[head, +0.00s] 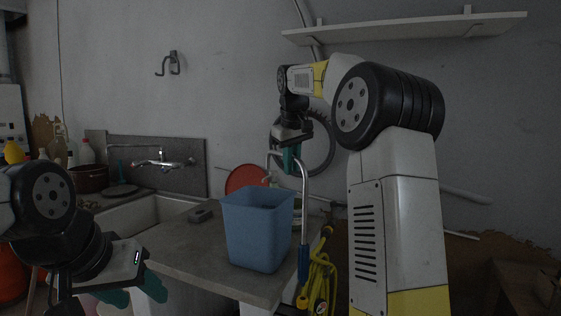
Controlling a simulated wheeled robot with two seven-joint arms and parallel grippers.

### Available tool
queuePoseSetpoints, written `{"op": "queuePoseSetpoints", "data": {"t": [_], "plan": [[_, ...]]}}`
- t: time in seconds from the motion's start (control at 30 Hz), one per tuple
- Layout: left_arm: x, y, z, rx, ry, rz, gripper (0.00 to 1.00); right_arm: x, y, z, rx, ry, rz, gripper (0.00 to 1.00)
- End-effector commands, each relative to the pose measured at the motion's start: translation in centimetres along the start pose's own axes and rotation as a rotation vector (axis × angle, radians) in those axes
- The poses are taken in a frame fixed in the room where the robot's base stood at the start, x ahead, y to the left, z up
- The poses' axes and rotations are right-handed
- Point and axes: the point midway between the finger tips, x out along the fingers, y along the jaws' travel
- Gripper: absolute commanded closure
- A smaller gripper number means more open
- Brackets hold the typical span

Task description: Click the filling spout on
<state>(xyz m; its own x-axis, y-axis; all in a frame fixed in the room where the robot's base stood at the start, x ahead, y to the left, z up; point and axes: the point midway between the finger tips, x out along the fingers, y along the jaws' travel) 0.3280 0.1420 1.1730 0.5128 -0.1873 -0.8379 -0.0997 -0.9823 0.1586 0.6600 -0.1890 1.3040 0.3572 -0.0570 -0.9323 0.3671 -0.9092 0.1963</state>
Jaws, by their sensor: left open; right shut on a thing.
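My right gripper (291,157) is raised above the blue bucket, its green fingers pointing down. It is shut on the upper part of a thin curved chrome tube (305,195), which looks like the filling spout. The tube bends over at the top and runs down past the right side of the bucket. A blue section (303,263) shows below the chrome, with an orange end under it; I cannot tell whether these are joined to the tube. A coiled yellow hose (320,282) hangs just right of it. My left gripper (134,294) is open and empty at the lower left.
The blue bucket (255,230) stands on the grey counter (190,244), near its front edge. A sink (140,213) with a wall tap (162,163) lies to the left. A red round lid (245,178) is behind the bucket. A shelf (400,28) hangs above.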

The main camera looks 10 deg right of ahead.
Motion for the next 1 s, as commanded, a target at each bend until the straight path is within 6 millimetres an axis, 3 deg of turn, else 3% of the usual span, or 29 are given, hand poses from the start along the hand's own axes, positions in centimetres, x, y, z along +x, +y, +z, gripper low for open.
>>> {"op": "queuePoseSetpoints", "data": {"t": [0.53, 0.57, 0.63, 1.0], "plan": [[0.0, 0.0, 0.0, 0.0, 0.0, 0.0, 0.48, 3.1, -0.6, 1.0, 0.0, -0.001, 0.001, 1.0], [0.0, 0.0, 0.0, 0.0, 0.0, 0.0, 0.48, 3.2, -0.6, 1.1, 0.0, -0.001, 0.001, 0.88], [0.0, 0.0, 0.0, 0.0, 0.0, 0.0, 0.48, 3.1, -0.6, 1.0, 0.0, 0.0, 0.001, 1.0], [0.0, 0.0, 0.0, 0.0, 0.0, 0.0, 0.48, 3.1, -0.6, 1.0, 0.0, 0.0, 0.001, 1.0]]}}
